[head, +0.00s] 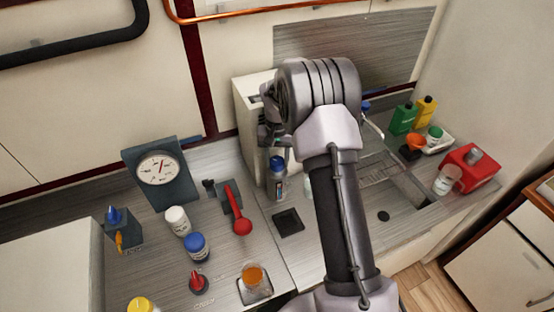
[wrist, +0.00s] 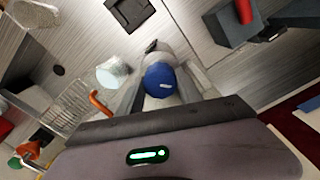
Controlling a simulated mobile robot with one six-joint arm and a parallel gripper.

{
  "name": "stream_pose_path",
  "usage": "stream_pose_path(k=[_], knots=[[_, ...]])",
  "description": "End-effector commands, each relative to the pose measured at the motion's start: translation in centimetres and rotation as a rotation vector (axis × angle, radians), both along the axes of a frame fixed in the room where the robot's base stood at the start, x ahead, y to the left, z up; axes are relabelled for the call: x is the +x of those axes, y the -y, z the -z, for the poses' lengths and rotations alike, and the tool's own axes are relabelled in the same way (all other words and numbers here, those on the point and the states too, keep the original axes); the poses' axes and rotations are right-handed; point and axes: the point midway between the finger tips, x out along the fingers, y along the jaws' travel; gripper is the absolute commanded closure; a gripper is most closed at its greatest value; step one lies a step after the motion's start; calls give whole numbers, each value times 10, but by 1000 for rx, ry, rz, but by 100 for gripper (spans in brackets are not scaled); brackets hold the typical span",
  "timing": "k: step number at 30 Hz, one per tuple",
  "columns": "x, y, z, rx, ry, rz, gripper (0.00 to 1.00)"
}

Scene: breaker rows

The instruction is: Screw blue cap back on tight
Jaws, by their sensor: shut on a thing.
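A clear bottle (head: 277,188) stands upright on the counter near the white cabinet, with the blue cap (head: 277,163) at its top. The cap also shows in the wrist view (wrist: 160,80), between the two fingers of my gripper (wrist: 162,88). My gripper is shut on the cap from above. The cap covers the bottle's neck in the wrist view, so I cannot tell how tightly it sits. In the head view my arm hides much of the gripper and fingertips.
A small glass (wrist: 112,73) stands close beside the gripper. A dark square (head: 288,222) lies in front of the bottle. A red lever (head: 238,212) and another blue-capped jar (head: 196,247) are left. A dish rack (head: 382,168) and red can (head: 469,168) are right.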

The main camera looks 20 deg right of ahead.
Motion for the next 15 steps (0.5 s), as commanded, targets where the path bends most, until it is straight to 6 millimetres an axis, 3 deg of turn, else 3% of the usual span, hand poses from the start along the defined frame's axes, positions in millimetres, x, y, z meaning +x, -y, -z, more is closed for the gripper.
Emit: stream_pose_path(k=[6, 13, 14, 15], knots=[[0, 0, 5, 1, 1, 399, 93], [0, 0, -1, 1, 1, 473, 94], [1, 0, -1, 1, 1, 473, 54], [1, 1, -1, 0, 2, 473, 46]])
